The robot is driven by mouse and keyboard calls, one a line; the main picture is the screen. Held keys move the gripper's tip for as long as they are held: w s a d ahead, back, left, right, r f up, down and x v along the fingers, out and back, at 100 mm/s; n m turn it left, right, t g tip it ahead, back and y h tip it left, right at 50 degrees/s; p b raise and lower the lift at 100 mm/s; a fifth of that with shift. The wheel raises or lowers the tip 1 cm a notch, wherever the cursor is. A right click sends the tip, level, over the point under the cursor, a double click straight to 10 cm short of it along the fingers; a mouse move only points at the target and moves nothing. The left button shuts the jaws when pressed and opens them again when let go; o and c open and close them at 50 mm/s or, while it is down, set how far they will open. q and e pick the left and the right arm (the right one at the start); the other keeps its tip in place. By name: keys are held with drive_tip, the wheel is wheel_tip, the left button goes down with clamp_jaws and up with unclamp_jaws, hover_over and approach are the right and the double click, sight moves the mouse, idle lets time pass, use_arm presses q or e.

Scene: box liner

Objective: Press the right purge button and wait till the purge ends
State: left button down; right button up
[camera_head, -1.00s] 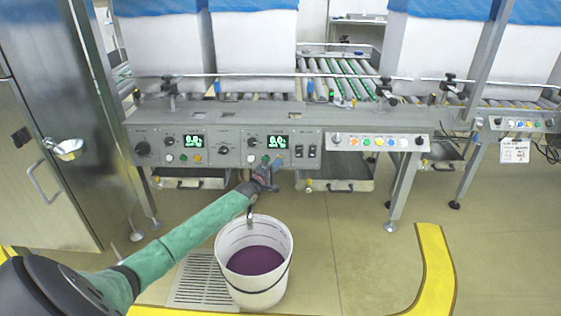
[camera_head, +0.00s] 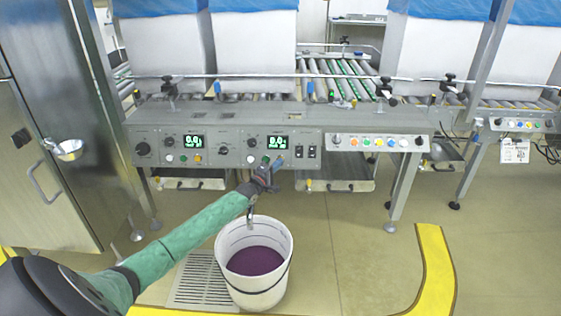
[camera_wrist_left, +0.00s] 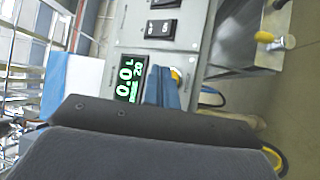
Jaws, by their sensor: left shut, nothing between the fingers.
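The control panel (camera_head: 225,147) on the front of the conveyor machine has two display sections. The right section's display (camera_head: 277,142) glows green and reads 0.0; it also shows close in the left wrist view (camera_wrist_left: 130,79). My left gripper (camera_head: 271,167) is shut and empty, its tip at the panel just below the right display, over the row of small buttons. A green button (camera_head: 265,159) shows just left of the fingertips. The right purge button cannot be told apart there; the gripper may hide it. Whether the fingers touch a button is unclear. My right gripper is in neither view.
Open floor lies to the right, marked by a yellow line (camera_head: 436,260).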

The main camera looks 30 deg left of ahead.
use_arm(q)
drive_tip(key=shift+w+f, duration=0.1)
drive_tip(key=shift+w, duration=0.05)
idle(0.8)
drive_tip(key=shift+w+a+b, duration=0.2)
drive_tip(key=shift+b, duration=0.15)
drive_tip(key=shift+w+a+f+b, duration=0.2)
drive_tip(key=shift+w+b, duration=0.1)
drive_tip(key=shift+b, duration=0.1)
idle(0.5)
drive_tip(key=shift+s+r, duration=0.1)
drive_tip(key=shift+r, duration=0.05)
idle(0.8)
drive_tip(key=shift+s+d+r+p, duration=0.2)
drive_tip(key=shift+s+d+p, duration=0.3)
drive_tip(key=shift+p, duration=0.45)
drive_tip(key=shift+s, duration=0.1)
drive_tip(key=s+p, duration=0.1)
drive_tip(key=s+d+r+p, duration=0.1)
drive_tip(key=p, duration=0.1)
drive_tip(key=s+d+p, duration=0.1)
drive_tip(key=s+p, duration=0.1)
drive_tip(key=shift+d+r, duration=0.15)
drive_tip(key=shift+r, duration=0.15)
